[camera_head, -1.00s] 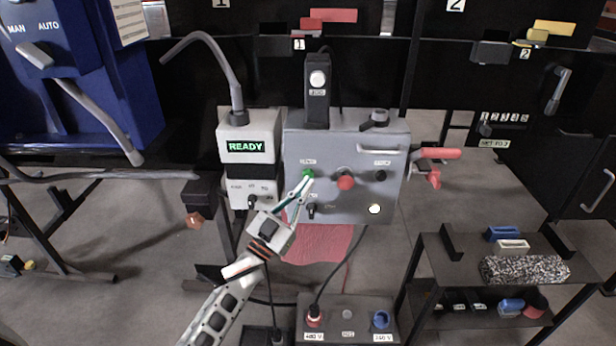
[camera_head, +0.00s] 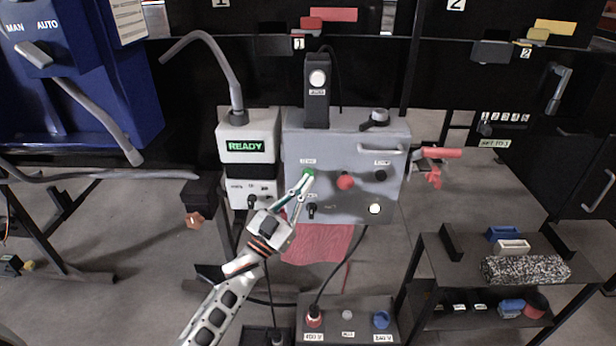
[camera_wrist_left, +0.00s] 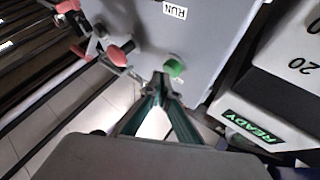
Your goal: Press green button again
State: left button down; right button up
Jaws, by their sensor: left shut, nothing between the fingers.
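The green button (camera_head: 308,173) sits at the upper left of the grey control panel (camera_head: 345,205). It also shows in the left wrist view (camera_wrist_left: 175,67), just beyond my fingertips. My left gripper (camera_head: 307,181) is shut and empty, its tips right at the button's lower edge in the head view. In the wrist view the closed tips (camera_wrist_left: 161,80) are close below the button; I cannot tell whether they touch it. My right gripper is not in view.
A red button (camera_head: 345,181) and a black knob (camera_head: 380,175) are on the same panel. The box with the lit READY display (camera_head: 246,146) stands close on the left. A red-handled clamp (camera_head: 436,155) sticks out on the right.

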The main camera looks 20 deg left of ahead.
pick_arm(q)
jog(key=shift+w+a, duration=0.1)
jog(key=shift+w, duration=0.4)
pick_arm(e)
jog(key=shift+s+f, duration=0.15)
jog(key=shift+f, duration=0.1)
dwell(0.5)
pick_arm(q)
jog(key=shift+r, duration=0.1)
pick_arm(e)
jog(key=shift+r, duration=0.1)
pick_arm(q)
jog(key=shift+s+d, duration=0.25)
jog(key=shift+s, duration=0.65)
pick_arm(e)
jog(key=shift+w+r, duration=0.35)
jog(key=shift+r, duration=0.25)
pick_arm(q)
jog(key=shift+p, duration=0.3)
